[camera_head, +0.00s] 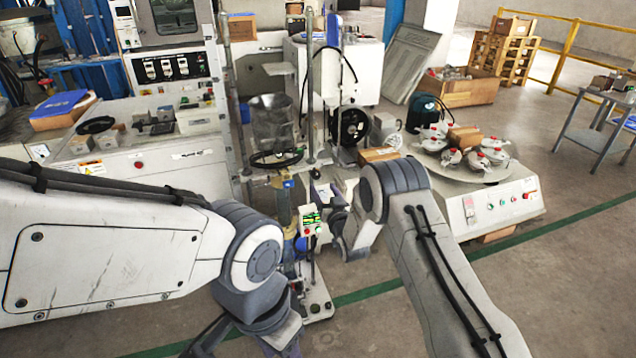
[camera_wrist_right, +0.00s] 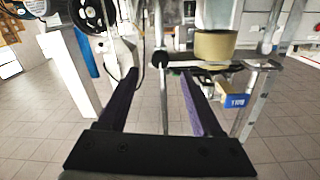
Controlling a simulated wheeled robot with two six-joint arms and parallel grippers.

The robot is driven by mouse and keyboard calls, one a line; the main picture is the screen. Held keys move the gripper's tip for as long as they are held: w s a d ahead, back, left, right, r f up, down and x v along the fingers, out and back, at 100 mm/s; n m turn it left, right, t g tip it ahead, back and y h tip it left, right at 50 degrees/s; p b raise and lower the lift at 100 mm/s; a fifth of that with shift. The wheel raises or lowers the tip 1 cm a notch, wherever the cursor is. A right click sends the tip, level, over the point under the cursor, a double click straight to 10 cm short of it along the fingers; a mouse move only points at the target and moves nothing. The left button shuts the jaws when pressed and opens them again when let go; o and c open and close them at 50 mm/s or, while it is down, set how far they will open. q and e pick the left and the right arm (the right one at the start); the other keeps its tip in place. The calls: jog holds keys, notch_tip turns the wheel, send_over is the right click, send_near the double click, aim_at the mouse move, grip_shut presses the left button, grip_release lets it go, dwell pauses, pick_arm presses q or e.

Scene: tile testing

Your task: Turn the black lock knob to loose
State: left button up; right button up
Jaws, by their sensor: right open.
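In the right wrist view, a small round black knob (camera_wrist_right: 159,59) sits on the stand's metal parts, beside a horizontal bar. My right gripper (camera_wrist_right: 160,80) is open, with its two dark purple fingers on either side of the line to the knob. The knob appears just beyond the fingertips, between them in the picture, and I see no contact. In the head view my right wrist reaches in to the test stand (camera_head: 318,301), and the knob cannot be made out there.
A black handwheel (camera_head: 275,158) and a bucket (camera_head: 270,120) are on the stand. A small control box (camera_head: 311,222) is close to my right wrist. A white machine with a round table (camera_head: 458,182) stands to the right. Open floor lies at the lower right.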

aim_at(317, 177)
jog(key=shift+b+x, duration=0.4)
jog(key=shift+x, duration=2.65)
grip_shut()
